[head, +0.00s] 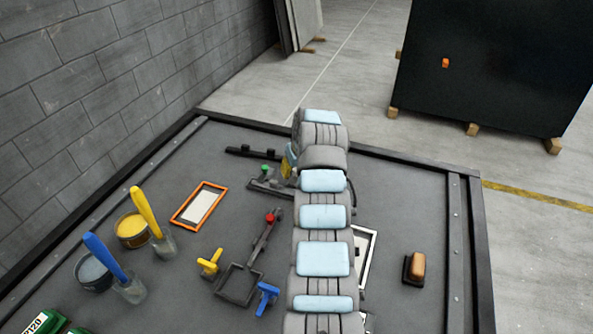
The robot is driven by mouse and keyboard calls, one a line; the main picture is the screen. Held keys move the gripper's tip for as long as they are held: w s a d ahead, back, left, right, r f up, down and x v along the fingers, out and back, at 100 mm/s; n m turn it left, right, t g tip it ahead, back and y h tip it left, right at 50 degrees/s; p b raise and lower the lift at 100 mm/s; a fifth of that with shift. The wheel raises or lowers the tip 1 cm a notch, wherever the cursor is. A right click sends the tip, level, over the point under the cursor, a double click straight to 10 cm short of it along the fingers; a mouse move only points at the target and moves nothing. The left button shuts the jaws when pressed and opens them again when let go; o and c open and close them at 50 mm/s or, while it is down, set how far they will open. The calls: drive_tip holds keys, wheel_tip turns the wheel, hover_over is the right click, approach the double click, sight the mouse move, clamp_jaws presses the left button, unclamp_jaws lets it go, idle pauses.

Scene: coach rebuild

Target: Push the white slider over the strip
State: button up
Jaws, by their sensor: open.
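No white slider can be made out in the head view; my arm covers the middle of the dark table. A dark strip-like bar (250,152) lies near the far side, left of my arm; I cannot tell if it is the strip. My arm reaches away over the table and bends down at its far end. A small part of my gripper (288,165) shows at the left of that bend, near the bar and a dark fixture with a green knob (265,170). Its fingertips are mostly hidden; it is open. No held object shows.
A white-edged frame (367,258) is partly behind my arm. A brown-topped block (416,267) stands right. Raised edges border the table.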

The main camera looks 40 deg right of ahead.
clamp_jaws()
